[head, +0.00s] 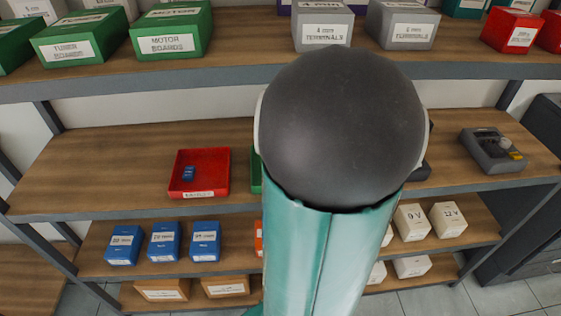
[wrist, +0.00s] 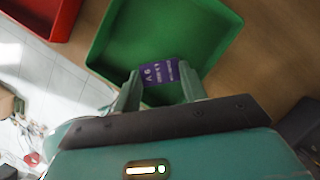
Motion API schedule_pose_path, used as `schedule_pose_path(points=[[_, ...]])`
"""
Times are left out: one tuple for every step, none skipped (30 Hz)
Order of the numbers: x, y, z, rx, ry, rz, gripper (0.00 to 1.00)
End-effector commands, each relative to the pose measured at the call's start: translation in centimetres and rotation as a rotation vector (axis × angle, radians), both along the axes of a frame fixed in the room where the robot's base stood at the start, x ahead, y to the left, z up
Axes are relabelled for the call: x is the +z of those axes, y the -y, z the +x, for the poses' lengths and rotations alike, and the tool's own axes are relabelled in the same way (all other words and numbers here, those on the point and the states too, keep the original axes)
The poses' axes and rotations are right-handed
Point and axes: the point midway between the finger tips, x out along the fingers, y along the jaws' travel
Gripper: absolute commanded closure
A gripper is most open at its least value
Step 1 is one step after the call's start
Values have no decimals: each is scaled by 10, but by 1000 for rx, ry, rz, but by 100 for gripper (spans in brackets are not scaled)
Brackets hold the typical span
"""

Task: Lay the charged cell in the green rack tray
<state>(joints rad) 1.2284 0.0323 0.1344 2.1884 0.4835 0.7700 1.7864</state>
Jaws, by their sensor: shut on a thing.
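The cell is held between the two fingertips, over the near part of the green tray (wrist: 108,37). I cannot tell whether the cell touches the tray floor. The rest of the green tray looks empty. In the head view my arm hides the gripper, the cell and nearly all of the green tray; only a sliver of the tray (head: 256,172) shows on the middle shelf.
A red tray (head: 215,160) with a small blue cell (head: 188,173) stands left of the green tray. A grey device (head: 492,150) sits at the shelf's right. Labelled boxes fill the shelves above and below. The middle shelf's left part is bare.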

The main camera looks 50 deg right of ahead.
Motion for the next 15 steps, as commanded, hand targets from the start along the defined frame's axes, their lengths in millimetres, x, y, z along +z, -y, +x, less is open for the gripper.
schedule_pose_path(points=[[0, 1, 9, 2, 0, 1, 84], [0, 2, 13, 3, 0, 0, 84], [0, 2, 16, 1, -1, 1, 84], [0, 3, 18, 0, -1, 1, 84], [-1, 3, 20, 0, -1, 1, 84], [0, 3, 23, 1, -1, 0, 84], [0, 4, 25, 1, -1, 0, 84], [0, 4, 29, 1, 0, 0, 84], [0, 5, 34, 2, 0, -1, 84], [0, 5, 38, 2, 1, 0, 84], [-7, 5, 36, -1, -2, 5, 84], [-15, 5, 35, -3, -2, 5, 84], [-20, 5, 35, -3, -2, 5, 84], [-26, 5, 35, -3, -2, 6, 84], [-31, 5, 35, -3, -2, 4, 84]])
